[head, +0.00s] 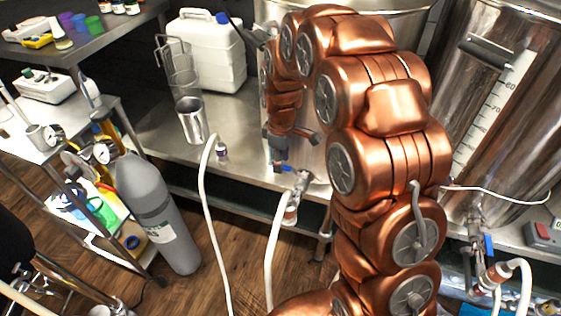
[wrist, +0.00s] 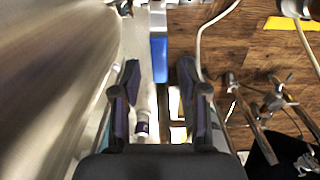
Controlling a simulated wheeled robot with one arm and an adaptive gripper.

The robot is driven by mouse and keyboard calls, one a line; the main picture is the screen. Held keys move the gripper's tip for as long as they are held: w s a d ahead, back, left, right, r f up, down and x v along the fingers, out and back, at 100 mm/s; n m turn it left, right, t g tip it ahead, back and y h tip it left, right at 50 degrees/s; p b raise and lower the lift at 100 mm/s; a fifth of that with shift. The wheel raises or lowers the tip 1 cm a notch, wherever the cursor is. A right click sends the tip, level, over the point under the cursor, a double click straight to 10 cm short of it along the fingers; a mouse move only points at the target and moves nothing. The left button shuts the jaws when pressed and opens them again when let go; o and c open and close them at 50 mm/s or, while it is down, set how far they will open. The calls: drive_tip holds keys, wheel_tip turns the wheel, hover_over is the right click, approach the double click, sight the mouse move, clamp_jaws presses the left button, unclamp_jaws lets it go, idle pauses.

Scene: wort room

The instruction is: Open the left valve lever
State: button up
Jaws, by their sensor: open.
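The left valve (head: 299,184) sits low on the front of the left steel tank, with a white hose fitted below it. Its blue lever (head: 287,168) shows just under my gripper (head: 278,152). In the wrist view the blue lever (wrist: 159,58) lies ahead, in line with the gap between my two fingers. My gripper (wrist: 157,78) is open, with one finger on each side of the gap and nothing held. Contact between fingers and lever cannot be told. My copper arm hides much of the left tank.
A right tank (head: 520,110) has its own valve with a blue lever (head: 489,246). A metal cup (head: 191,120) and white jug (head: 212,55) stand on the steel bench. A grey gas cylinder (head: 158,215) stands at left. White hoses hang over the wooden floor.

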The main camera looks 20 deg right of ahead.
drive_tip(key=shift+f, duration=0.4)
clamp_jaws()
idle(0.4)
